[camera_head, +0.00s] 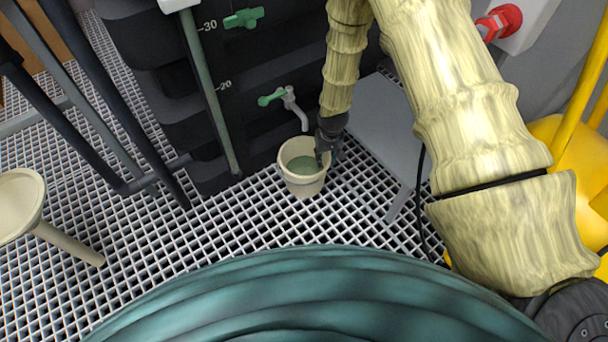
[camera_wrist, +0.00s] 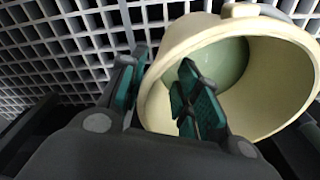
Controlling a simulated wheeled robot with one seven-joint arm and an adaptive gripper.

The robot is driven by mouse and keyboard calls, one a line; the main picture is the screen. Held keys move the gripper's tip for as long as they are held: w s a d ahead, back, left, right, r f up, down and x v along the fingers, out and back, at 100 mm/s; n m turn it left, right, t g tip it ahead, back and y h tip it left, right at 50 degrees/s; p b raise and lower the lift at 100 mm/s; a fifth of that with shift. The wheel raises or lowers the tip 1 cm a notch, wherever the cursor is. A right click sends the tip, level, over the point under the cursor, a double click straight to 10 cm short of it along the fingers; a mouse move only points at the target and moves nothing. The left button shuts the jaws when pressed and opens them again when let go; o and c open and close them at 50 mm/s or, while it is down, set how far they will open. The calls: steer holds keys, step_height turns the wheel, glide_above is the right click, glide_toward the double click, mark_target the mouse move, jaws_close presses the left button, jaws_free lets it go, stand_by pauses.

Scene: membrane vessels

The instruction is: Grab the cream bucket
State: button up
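The cream bucket (camera_head: 304,187) stands upright on the grating floor below a small tap, with a greenish inside. My gripper (camera_head: 322,153) is at its right rim, reaching down from above. In the wrist view the bucket (camera_wrist: 270,95) fills the right side, its mouth toward the camera. There my gripper (camera_wrist: 163,65) is open, with one finger outside the bucket wall and the other over its mouth, apparently inside. The rim passes between the two fingers. The gap between them is plain; contact with the wall cannot be told.
A tap with a green handle (camera_head: 271,97) juts from the dark tank (camera_head: 150,90) just above the bucket. A cream stool-like object (camera_head: 18,200) is at far left. The grating floor (camera_head: 200,235) in front is clear.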

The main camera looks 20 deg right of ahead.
mark_target(325, 163)
steer(key=shift+w+f+b, duration=0.2)
steer(key=shift+f+b, duration=0.75)
steer(key=shift+f, duration=0.4)
steer(key=shift+w+f+b, duration=0.15)
steer(key=shift+f+b, duration=0.8)
steer(key=shift+f, duration=0.4)
steer(key=shift+d, duration=0.1)
jaws_close()
steer(key=shift+r, duration=0.1)
